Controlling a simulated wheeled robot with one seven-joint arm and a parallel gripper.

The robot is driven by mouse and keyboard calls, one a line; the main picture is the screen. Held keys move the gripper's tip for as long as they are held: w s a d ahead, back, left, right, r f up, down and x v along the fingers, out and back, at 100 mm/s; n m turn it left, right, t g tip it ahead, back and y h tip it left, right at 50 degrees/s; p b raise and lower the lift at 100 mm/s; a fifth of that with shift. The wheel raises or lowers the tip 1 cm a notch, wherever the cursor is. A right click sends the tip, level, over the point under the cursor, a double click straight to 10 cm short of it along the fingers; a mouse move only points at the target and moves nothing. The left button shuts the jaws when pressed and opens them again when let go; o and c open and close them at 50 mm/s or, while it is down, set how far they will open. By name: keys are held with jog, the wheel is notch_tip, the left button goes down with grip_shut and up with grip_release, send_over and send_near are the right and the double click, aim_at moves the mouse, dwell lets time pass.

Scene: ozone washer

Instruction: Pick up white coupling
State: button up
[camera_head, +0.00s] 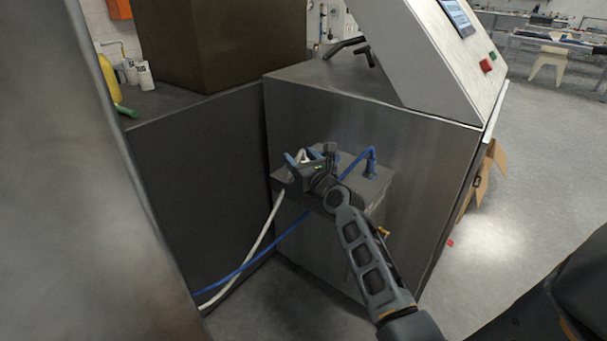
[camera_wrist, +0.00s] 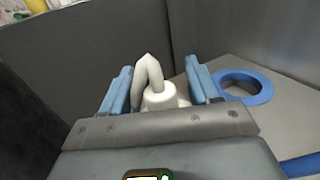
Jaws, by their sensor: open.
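The white coupling (camera_wrist: 160,97) shows in the wrist view, with a white hose (camera_wrist: 146,72) bending up and over from it. My gripper (camera_wrist: 160,88) is open, and its two blue fingers stand to the left and right of the coupling, with visible gaps. Whether the fingers reach down to its full depth cannot be told. In the head view my gripper (camera_head: 304,158) is over the small metal box (camera_head: 376,190) on the machine's side, and it mostly hides the coupling there.
A blue ring-shaped fitting (camera_wrist: 243,87) lies right of my gripper, with a blue hose (camera_head: 355,161) on the box. The white hose (camera_head: 262,236) and blue hose hang to the floor at left. Dark panels stand close behind and left. A yellow bottle (camera_head: 109,78) stands on the left cabinet.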

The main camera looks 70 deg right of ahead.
jog(key=shift+w+d, duration=0.1)
jog(key=c, duration=1.1)
jog(key=shift+r, duration=0.15)
